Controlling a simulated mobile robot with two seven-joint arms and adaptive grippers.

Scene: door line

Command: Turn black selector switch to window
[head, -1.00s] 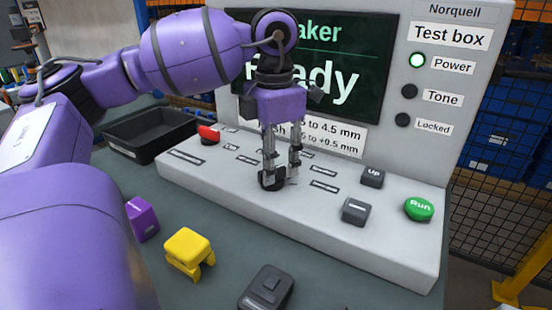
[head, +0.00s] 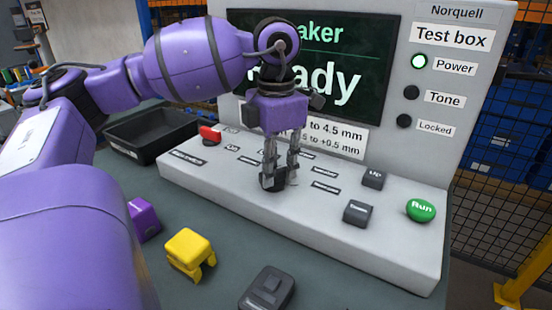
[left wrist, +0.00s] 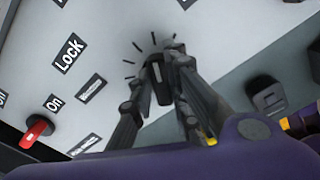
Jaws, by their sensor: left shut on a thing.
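The black selector switch (head: 268,184) sits on the sloped grey panel of the test box, near its front edge. In the left wrist view its black knob (left wrist: 160,84) stands between the two fingers, with short dial marks fanned around its far end. My left gripper (head: 280,178) points down at the switch and is shut on its knob. The fingers hide part of the knob. Several small labels lie around it, too small or blurred to read surely, so I cannot tell which reads window. My right gripper is not in view.
A red switch (head: 210,135) is left on the panel. Grey keys (head: 357,212) and a green Run button (head: 420,210) are to the right. A yellow block (head: 188,250), purple block (head: 144,219) and dark block (head: 267,287) lie in front. A black tray (head: 152,138) stands at left.

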